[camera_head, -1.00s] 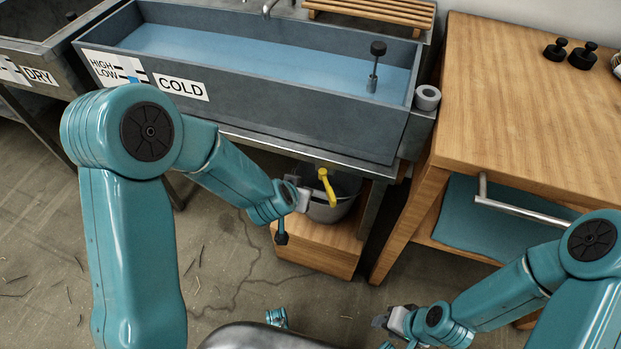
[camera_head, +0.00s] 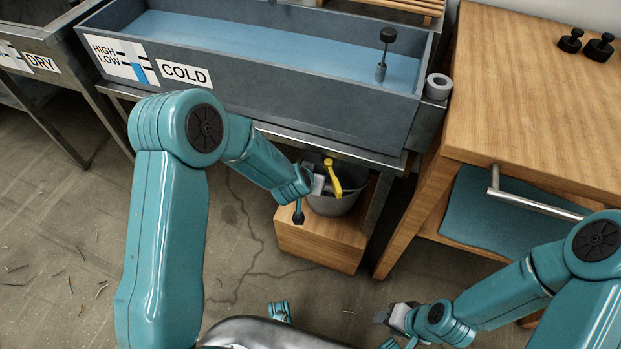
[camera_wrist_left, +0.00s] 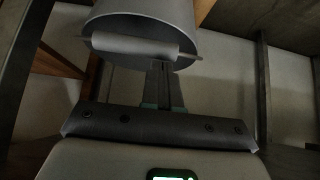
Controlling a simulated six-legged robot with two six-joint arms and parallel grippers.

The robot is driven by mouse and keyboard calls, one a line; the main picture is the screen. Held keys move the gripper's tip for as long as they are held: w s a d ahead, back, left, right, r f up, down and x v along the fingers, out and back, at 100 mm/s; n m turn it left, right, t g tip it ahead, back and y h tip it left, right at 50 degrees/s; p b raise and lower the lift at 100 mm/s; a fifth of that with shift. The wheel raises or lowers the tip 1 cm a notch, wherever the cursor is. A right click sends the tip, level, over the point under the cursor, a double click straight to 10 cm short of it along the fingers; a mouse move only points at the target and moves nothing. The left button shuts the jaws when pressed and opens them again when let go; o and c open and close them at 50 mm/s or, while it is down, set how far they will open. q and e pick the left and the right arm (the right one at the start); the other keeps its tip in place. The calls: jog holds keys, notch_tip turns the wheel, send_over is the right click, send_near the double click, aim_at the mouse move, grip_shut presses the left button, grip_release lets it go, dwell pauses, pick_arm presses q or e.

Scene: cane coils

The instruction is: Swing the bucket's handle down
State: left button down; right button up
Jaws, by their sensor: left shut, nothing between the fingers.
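The grey bucket (camera_head: 345,205) stands upright on a low wooden box under the trough. A yellow lever-like piece (camera_head: 333,178) shows in front of its mouth; I cannot tell whether it belongs to the bucket. In the left wrist view the bucket (camera_wrist_left: 190,14) fills the top, with a pale grey bar (camera_wrist_left: 135,47), perhaps the handle's grip, across it. My left gripper (camera_head: 318,184) is at the bucket's left side, shut and empty; its fingers (camera_wrist_left: 163,88) point at the bucket, and contact is unclear. My right gripper (camera_head: 384,318) is low at the front, away from the bucket.
The grey trough (camera_head: 270,75) marked COLD holds water and overhangs the bucket. A black-knobbed plug (camera_head: 387,50) stands in it. A wooden table (camera_head: 540,110) with a metal rail (camera_head: 530,205) stands to the right. The floor left of the wooden box (camera_head: 318,243) is open.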

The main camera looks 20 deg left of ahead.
pick_arm(q)
jog(key=shift+s+f+b, duration=0.6)
jog(key=shift+s+f, duration=0.1)
jog(key=shift+f, duration=0.35)
jog(key=shift+r, duration=0.15)
